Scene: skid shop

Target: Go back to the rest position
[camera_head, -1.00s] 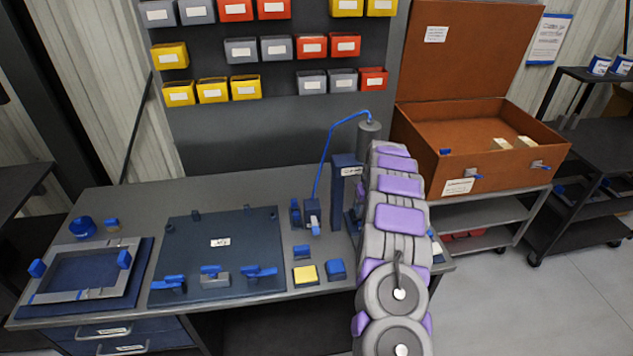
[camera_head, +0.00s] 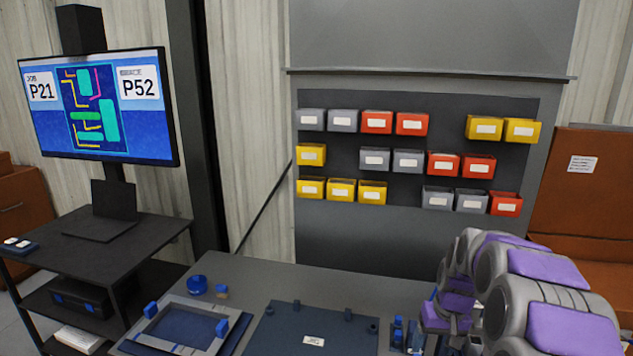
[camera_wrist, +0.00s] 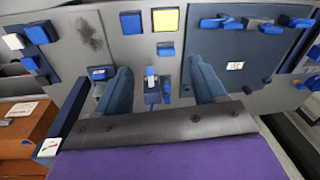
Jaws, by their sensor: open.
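My gripper (camera_wrist: 158,68) is open in the wrist view, its two dark blue fingers spread with nothing held between them. A small blue device (camera_wrist: 151,90) on the bench shows in the gap between them, apparently beyond the fingertips. In the head view my purple and grey arm is bent at the lower right, and I cannot make out the gripper there. The grey workbench (camera_head: 262,282) lies below, with a dark blue plate (camera_head: 280,335) on it. A yellow block (camera_wrist: 165,20) and a blue block (camera_wrist: 131,22) sit on the bench in the wrist view.
A framed fixture (camera_head: 180,308) and a blue round part (camera_head: 197,285) are on the bench's left. A bin panel (camera_head: 340,235) stands behind. A monitor (camera_head: 100,105) and dark cart (camera_head: 140,240) are at left.

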